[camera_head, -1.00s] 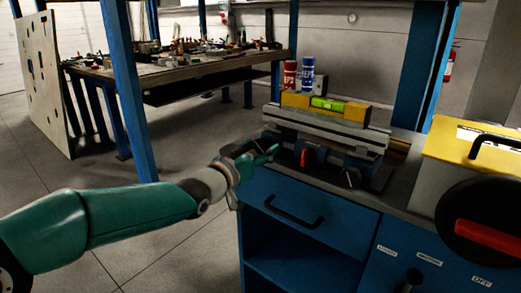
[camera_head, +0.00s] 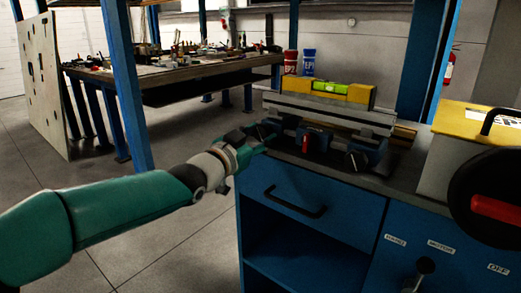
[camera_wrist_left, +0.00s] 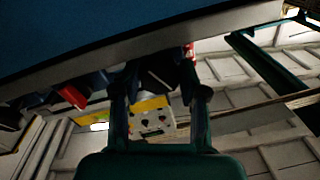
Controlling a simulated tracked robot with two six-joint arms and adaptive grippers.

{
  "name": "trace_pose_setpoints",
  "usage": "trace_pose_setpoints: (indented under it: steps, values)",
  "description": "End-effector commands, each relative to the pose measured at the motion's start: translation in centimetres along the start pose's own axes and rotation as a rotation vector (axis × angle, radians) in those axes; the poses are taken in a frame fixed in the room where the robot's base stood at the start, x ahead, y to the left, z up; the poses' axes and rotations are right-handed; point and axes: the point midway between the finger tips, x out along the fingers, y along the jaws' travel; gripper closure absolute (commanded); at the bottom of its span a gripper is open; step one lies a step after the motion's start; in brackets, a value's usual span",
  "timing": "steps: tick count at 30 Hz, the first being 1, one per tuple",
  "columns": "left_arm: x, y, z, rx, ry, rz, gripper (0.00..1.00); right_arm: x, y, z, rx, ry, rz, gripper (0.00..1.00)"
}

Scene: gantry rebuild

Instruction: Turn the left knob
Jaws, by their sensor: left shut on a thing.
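The blue and black clamp device lies on the bench top in the head view, with a red lever (camera_head: 306,143) near its middle. Its left knob, a dark piece at the left end, is mostly hidden by my left gripper (camera_head: 262,133). A dark right knob (camera_head: 357,158) shows at the other end. In the left wrist view, the two fingers of my left gripper (camera_wrist_left: 158,92) stand either side of a dark part, the left knob (camera_wrist_left: 157,80). The gripper is shut on it. The knob's angle cannot be told. My right gripper is out of view.
A yellow level (camera_head: 328,88) lies on the rail behind the device, with red and blue cans (camera_head: 308,63) behind. A drawer handle (camera_head: 293,203) sticks out below. Floor at left is clear.

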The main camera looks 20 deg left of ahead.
Motion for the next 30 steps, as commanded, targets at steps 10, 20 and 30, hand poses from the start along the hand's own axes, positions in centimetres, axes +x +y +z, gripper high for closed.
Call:
trace_pose_setpoints:
  steps: [10, 20, 30]
  values:
    - [0.0, 0.1, 0.1, 0.028, -0.002, 0.003, 0.56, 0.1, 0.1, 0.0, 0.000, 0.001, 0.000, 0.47]
    - [0.0, 0.1, 0.0, 0.027, -0.001, 0.003, 0.33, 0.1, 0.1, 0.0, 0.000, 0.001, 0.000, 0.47]
    - [-2.0, 0.0, 0.0, 0.027, -0.001, 0.002, 0.33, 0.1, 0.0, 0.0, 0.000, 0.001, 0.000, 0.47]
